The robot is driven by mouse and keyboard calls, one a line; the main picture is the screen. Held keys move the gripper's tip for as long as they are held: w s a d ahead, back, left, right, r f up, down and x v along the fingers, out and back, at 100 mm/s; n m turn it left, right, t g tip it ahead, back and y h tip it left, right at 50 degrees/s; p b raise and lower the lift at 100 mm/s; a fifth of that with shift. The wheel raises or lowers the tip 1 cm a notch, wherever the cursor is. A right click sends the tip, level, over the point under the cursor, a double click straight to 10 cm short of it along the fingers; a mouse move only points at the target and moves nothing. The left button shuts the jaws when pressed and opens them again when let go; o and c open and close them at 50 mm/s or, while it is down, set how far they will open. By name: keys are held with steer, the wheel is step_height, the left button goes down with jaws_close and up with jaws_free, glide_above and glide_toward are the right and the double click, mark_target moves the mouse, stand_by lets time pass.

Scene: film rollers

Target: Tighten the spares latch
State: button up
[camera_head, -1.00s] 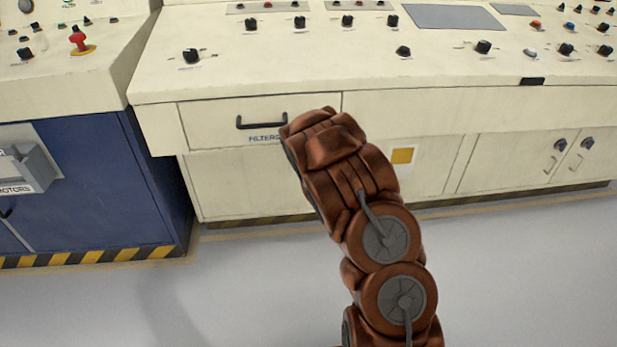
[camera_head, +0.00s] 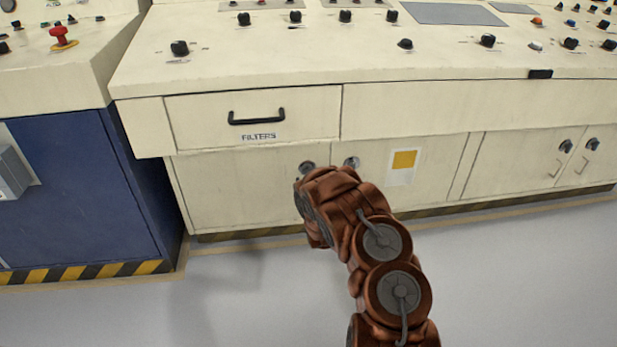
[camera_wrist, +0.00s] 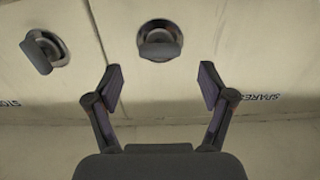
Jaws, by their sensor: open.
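The spares latch (camera_wrist: 160,42), a dark round fitting with a grey grip bar, sits near the top middle of the wrist view. The SPARES label (camera_wrist: 262,97) is below and right of it on the same door. In the head view this latch (camera_head: 352,162) shows above my arm. My gripper (camera_wrist: 160,80) is open and empty; its two fingers stand apart below the latch in the picture, with no visible contact. In the head view the fingers are hidden behind my copper-coloured arm.
A second latch (camera_wrist: 44,50), with its bar tilted, is on the left door across the seam. The FILTERS drawer handle (camera_head: 256,117) juts out above. The console top (camera_head: 330,60) overhangs the doors. A blue cabinet (camera_head: 70,190) stands left. The floor in front is clear.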

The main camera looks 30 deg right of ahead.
mark_target(308, 170)
steer(key=shift+b+x, duration=0.8)
steer(key=shift+x, duration=1.65)
steer(key=c, duration=1.2)
